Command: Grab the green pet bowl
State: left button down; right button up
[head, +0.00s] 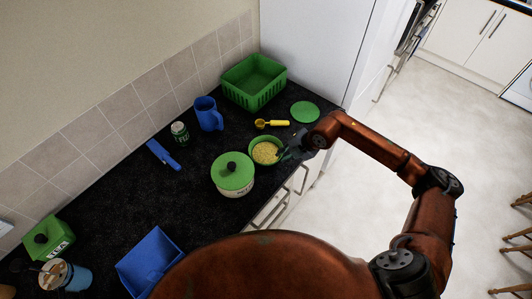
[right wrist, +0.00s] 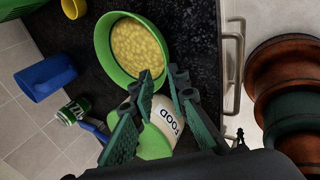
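The green pet bowl (head: 251,149) holds yellowish pellets and stands on the black counter near its front edge. It also shows in the right wrist view (right wrist: 102,42). My right gripper (head: 288,153) is at the bowl's right side. In the right wrist view its two fingers (right wrist: 162,74) are spread apart with nothing gripped between them. One fingertip overlaps the bowl's near rim in the picture, and the other lies just outside it. I cannot tell if either touches. My left gripper is not in view.
A white FOOD canister with a green lid (head: 233,173) stands close left of the bowl. A yellow scoop (head: 272,123), green disc (head: 305,112), green basket (head: 254,82), blue jug (head: 208,114) and can (head: 180,132) lie behind. Drawer handles (right wrist: 232,70) line the counter front.

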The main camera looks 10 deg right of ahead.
aim_at(279, 157)
jog(key=shift+w+d+f+h, duration=0.2)
jog(key=shift+d+f+h, duration=0.05)
jog(key=shift+d, duration=0.2)
jog(key=shift+w+d+f+h, duration=0.15)
jog(key=shift+d+f+h, duration=0.1)
jog(key=shift+d, duration=0.2)
jog(key=x, duration=0.3)
jog(key=p+x, duration=0.1)
jog(key=x, duration=0.3)
jog(key=shift+a, duration=0.25)
jog(key=shift+r, duration=0.1)
jog(key=shift+c, duration=0.2)
grip_shut()
